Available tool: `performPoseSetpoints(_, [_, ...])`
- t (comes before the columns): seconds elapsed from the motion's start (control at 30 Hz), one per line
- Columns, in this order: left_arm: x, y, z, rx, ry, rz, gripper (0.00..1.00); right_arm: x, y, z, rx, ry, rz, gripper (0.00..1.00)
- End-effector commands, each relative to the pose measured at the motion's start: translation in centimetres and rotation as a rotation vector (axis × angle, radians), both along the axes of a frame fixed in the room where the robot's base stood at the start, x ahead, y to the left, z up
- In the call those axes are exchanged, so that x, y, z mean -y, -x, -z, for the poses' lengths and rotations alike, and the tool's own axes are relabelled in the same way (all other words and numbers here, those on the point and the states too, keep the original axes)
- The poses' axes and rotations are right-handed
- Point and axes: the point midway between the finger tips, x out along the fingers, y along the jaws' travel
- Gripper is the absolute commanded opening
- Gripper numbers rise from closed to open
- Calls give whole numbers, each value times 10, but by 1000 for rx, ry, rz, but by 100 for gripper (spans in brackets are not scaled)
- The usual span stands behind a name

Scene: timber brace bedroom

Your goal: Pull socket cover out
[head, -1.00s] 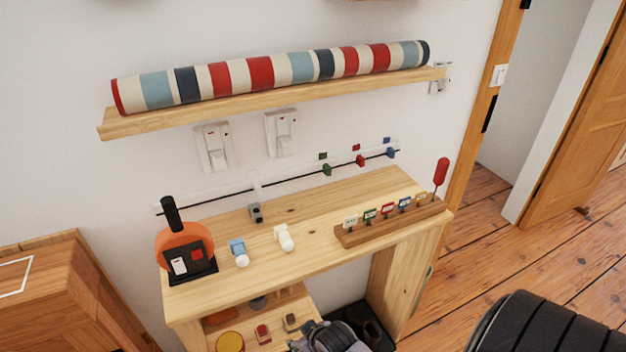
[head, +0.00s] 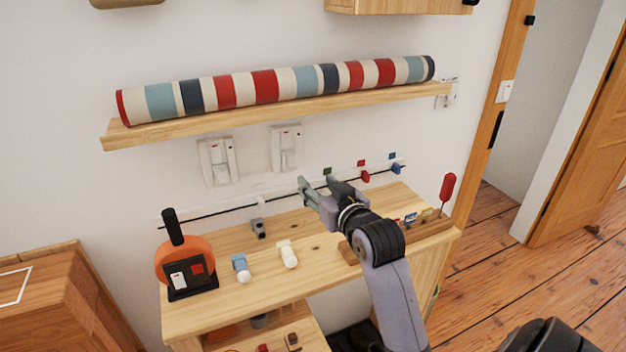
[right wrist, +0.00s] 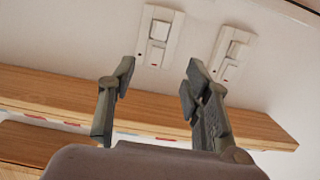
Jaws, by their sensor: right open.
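Two white wall sockets with covers are fixed side by side under the shelf, the left socket (head: 217,160) and the right socket (head: 286,147). Two sockets also show in the right wrist view, one socket (right wrist: 160,36) near the top middle and another socket (right wrist: 230,52) to its right. My right gripper (head: 316,186) is open and empty, below and right of the right socket in the head view. In the right wrist view its two fingers (right wrist: 158,80) stand apart, with nothing between them. My left gripper is out of view.
A wooden shelf (head: 180,130) with a striped roll (head: 265,86) sits above the sockets. A wooden desk (head: 205,315) below carries an orange round item (head: 170,262), small white and blue pieces, and a rack of coloured tags. A rail with coloured clips runs along the wall.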

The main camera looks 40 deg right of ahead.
Motion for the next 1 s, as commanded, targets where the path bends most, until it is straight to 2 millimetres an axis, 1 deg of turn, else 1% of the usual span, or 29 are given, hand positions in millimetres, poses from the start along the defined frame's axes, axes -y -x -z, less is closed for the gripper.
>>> performPoseSetpoints(0.17, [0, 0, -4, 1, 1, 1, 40, 5, -19, 1, 3, -1, 0, 45])
performPoseSetpoints(0.7, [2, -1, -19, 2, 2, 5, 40, 30, -121, 17, 0, -1, 1, 45])
performPoseSetpoints(0.9, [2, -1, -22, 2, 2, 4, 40, 37, -149, 22, 0, 0, 1, 45])
performPoseSetpoints(1.0, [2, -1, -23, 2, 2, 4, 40, 38, -158, 24, 1, 0, 1, 45])
